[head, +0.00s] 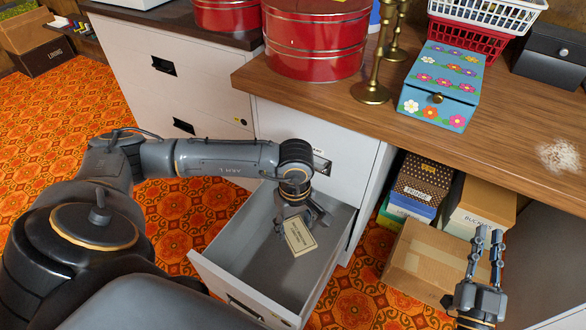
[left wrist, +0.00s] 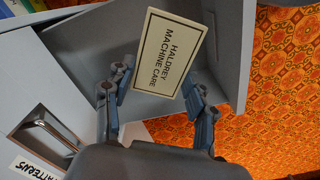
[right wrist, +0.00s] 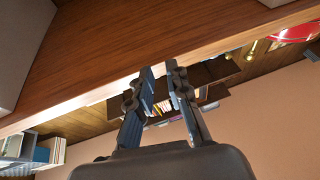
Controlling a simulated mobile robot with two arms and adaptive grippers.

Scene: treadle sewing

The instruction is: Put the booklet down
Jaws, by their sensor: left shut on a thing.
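The booklet (head: 299,237) is a small cream card with a dark border. I cannot tell whether the booklet touches the drawer floor. My right gripper (head: 489,245) is empty, its fingers partly apart, in front of the shelf under the table. Its fingers also show in the right wrist view (right wrist: 160,72).
The wooden tabletop (head: 510,105) holds red tins (head: 316,40), brass candlesticks (head: 371,90) and a blue flowered box (head: 440,85). Cardboard boxes (head: 425,262) fill the space below, near my right gripper. The drawer looks otherwise empty, with walls around my left gripper.

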